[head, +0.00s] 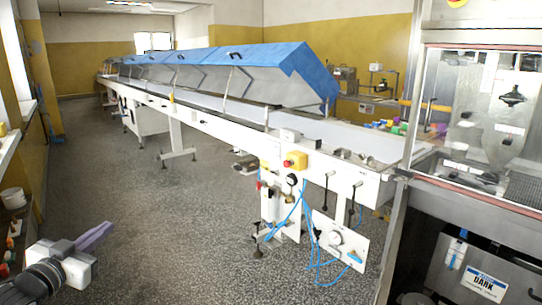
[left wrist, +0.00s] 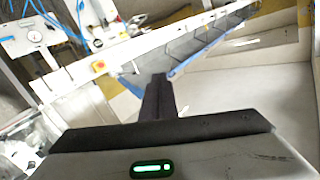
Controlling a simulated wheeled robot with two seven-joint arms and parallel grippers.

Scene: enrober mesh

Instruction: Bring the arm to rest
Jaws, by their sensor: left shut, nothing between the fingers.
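My left gripper (head: 97,236) shows at the lower left of the head view, at the end of my arm coming in from the left corner. Its dark fingers are together, with nothing between them, and point up and to the right over the open floor. In the left wrist view the shut fingers (left wrist: 159,97) stick out from the gripper's body at the middle of the picture. The gripper touches nothing that I can see. My right gripper is in neither view.
A long white conveyor line (head: 223,115) with raised blue covers (head: 258,58) runs from the far left to the right. A metal cabinet with a window (head: 480,125) stands close on the right. A shelf with small items (head: 14,225) lies at the left edge. The speckled floor (head: 165,215) between is clear.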

